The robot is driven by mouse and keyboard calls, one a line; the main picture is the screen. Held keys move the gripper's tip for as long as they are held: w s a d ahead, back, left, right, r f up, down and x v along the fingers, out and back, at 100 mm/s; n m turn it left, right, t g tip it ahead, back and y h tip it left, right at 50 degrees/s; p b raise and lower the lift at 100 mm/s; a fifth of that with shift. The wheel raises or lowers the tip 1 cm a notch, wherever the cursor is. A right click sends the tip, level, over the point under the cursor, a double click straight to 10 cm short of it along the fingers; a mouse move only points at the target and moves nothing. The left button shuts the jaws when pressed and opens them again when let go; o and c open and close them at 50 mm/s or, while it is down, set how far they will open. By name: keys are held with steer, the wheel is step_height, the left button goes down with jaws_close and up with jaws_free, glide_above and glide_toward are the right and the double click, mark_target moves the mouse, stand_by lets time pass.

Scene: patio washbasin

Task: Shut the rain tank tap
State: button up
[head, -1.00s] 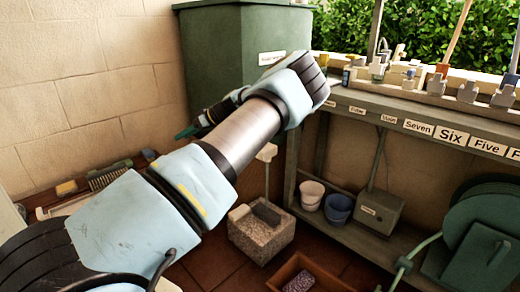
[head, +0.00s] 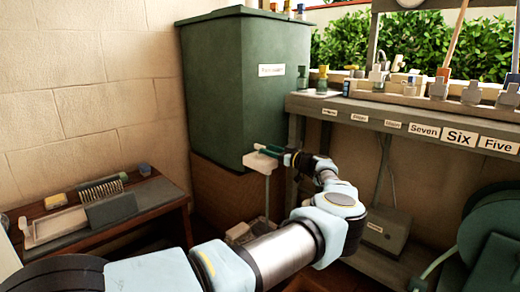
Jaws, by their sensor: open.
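The rain tank (head: 232,95) is a big dark green box with a white label, standing on a brown base in the back corner. My gripper (head: 262,149) is at the tank's lower right front, its green-tipped fingers pointing left. The jaws are open, though they look small and nearly edge-on here. I cannot make out the tap; it may be hidden behind the fingers. A pale block on a thin post (head: 260,162) shows just below the fingers, and I cannot tell whether they touch it.
A long shelf (head: 400,112) with labels and several bottles runs along the right. A green hose reel (head: 485,235) stands at lower right. A low wooden bench (head: 160,195) with a brush and a tray is at left. My arm covers much of the lower middle.

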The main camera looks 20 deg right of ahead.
mark_target(260, 147)
steer(key=x, duration=0.5)
steer(key=shift+w+a, duration=0.2)
steer(key=shift+w, duration=0.1)
steer(key=shift+c, duration=0.3)
jaws_close()
